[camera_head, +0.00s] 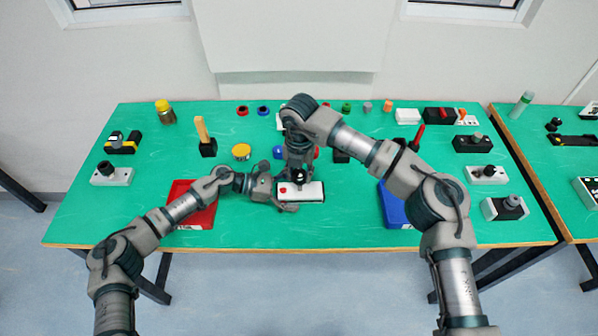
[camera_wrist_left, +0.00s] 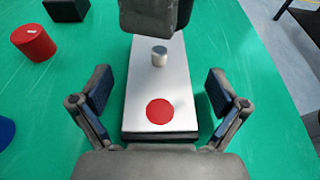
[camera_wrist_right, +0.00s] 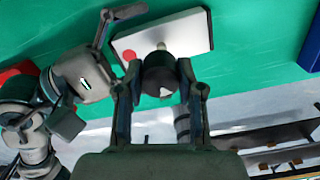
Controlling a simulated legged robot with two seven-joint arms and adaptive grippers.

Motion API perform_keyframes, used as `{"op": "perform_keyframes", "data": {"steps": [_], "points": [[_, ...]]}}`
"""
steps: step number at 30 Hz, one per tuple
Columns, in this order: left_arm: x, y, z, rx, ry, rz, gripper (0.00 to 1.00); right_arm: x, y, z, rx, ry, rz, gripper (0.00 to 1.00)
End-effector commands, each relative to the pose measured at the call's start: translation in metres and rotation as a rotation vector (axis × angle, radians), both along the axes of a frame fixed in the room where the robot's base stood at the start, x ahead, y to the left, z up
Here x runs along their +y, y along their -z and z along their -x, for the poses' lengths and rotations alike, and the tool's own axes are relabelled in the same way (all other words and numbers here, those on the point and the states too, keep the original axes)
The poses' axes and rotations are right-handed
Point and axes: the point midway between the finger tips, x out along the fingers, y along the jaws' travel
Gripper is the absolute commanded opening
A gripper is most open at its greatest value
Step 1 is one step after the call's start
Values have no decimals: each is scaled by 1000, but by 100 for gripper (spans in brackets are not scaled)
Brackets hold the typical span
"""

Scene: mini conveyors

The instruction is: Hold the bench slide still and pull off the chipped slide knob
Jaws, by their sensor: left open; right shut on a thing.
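The bench slide (camera_head: 312,191) is a white-topped block with a dark base and a red dot, lying on the green table. A bare metal peg (camera_wrist_left: 159,56) stands up from its top. My left gripper (camera_wrist_left: 154,95) is open around the slide's red-dot end, one finger beside each long side, with gaps showing. My right gripper (camera_wrist_right: 158,82) is shut on the black slide knob (camera_wrist_right: 160,75), which has a pale chipped patch. The knob is off the peg, held above the slide; in the head view the knob (camera_head: 298,174) shows just below the right gripper.
A red tray (camera_head: 184,217) lies left of the slide and a blue tray (camera_head: 393,212) lies right. Other knobbed blocks (camera_head: 111,175) stand along both sides of the table. Several small coloured parts line the back.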

Motion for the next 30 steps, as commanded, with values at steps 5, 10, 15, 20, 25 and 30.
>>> {"op": "perform_keyframes", "data": {"steps": [5, 10, 15, 20, 25, 30], "points": [[14, -4, -1, -1, -3, 1, 98, 1, 0, 0, 0, 0, 1, 4], [49, -13, -2, 1, -4, 0, 98, 1, 0, 0, -1, 0, 0, 4], [84, -24, -2, 1, -3, 0, 98, 1, 0, 0, 0, 0, 0, 4], [106, -30, -2, 2, -1, 0, 98, 0, 0, 0, 0, 0, 0, 4], [114, -33, -2, 3, 1, -1, 98, -1, 0, 0, 0, 0, -1, 4], [114, -34, -2, 1, 1, -1, 98, -1, -1, 0, 0, 0, -1, 4]]}}
